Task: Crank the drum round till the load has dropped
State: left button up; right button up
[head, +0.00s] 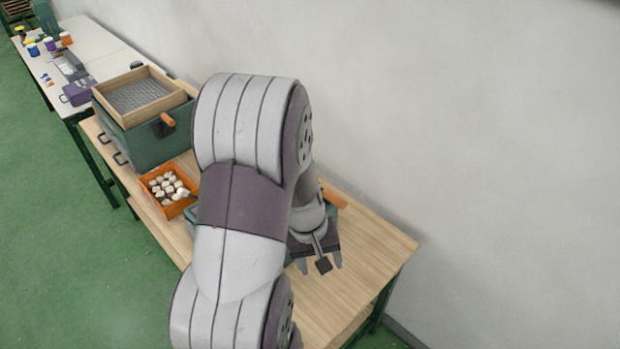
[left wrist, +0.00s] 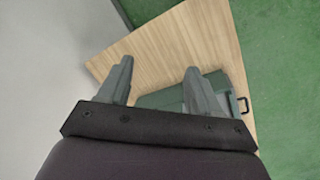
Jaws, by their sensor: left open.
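No drum is clearly visible; my arm hides the middle of the table. A green box (head: 150,143) stands at the table's far end, with an orange-gripped crank-like handle (head: 167,119) on its side and a wooden-framed mesh tray (head: 140,97) on top. A second, grey-green body (left wrist: 165,98) with a dark handle shows below and between my fingers in the left wrist view. An orange piece (head: 334,198) peeks out behind my wrist. My left gripper (head: 320,265) is open and empty, pointing down above the table; its fingers also show in the wrist view (left wrist: 160,68). My right gripper is out of view.
An orange tray (head: 150,181) of pale lumps sits beside the green box. The wooden table (head: 385,250) is bare at its near right end. A wall (head: 480,150) runs close along its right side. A white table (head: 105,45) with small items stands beyond.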

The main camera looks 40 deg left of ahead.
pick_arm(q)
jog(key=w+a+n+t+p, duration=0.4)
jog(key=w+a+n, duration=0.3)
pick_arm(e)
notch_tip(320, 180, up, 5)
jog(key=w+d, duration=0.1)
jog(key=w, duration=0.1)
pick_arm(q)
jog(key=n+t+y, duration=0.1)
jog(key=t, duration=0.2)
send_near(330, 200)
jog(key=b+x, duration=0.1)
jog(key=x, duration=0.1)
jog(key=b+x, duration=0.2)
jog(key=x, duration=0.1)
jog(key=shift+w+d+f, duration=0.1)
jog(key=shift+w+d, duration=0.2)
jog(key=shift+d, duration=0.05)
jog(key=b+x, duration=0.4)
jog(key=shift+a+f, duration=0.15)
jog(key=shift+a, duration=0.1)
jog(key=shift+w+d+f+b, duration=0.2)
jog(key=shift+w+b, duration=0.2)
jog(key=shift+w, duration=0.25)
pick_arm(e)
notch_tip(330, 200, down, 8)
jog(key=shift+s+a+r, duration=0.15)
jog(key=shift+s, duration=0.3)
